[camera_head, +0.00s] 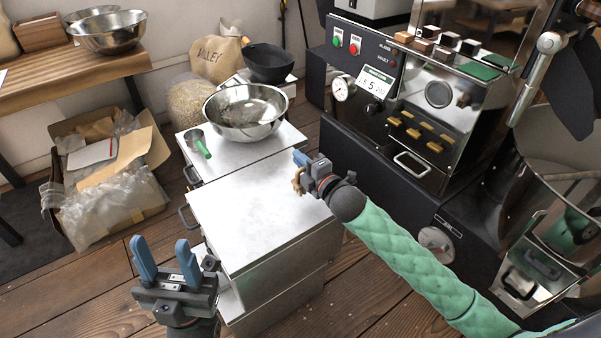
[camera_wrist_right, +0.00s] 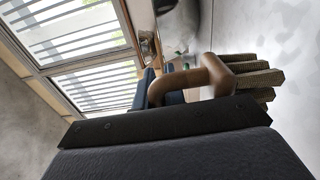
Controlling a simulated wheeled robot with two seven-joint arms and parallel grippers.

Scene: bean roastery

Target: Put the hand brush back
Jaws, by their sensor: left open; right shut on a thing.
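In the head view my right gripper (camera_head: 301,160) is shut on the brush, of which only a small brown part (camera_head: 298,182) shows. It is above the right edge of the white-topped cabinet (camera_head: 255,205). My left gripper (camera_head: 162,245) is open and empty, in front of the cabinet's left side, its two blue fingers apart and pointing up.
A steel bowl (camera_head: 246,132) and a green-handled scoop (camera_head: 197,142) are on the white surface behind. The dark roaster (camera_head: 385,130) stands close to my right gripper. A cardboard box (camera_head: 105,170) with plastic bags is on the wooden floor at left. The cabinet top is clear.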

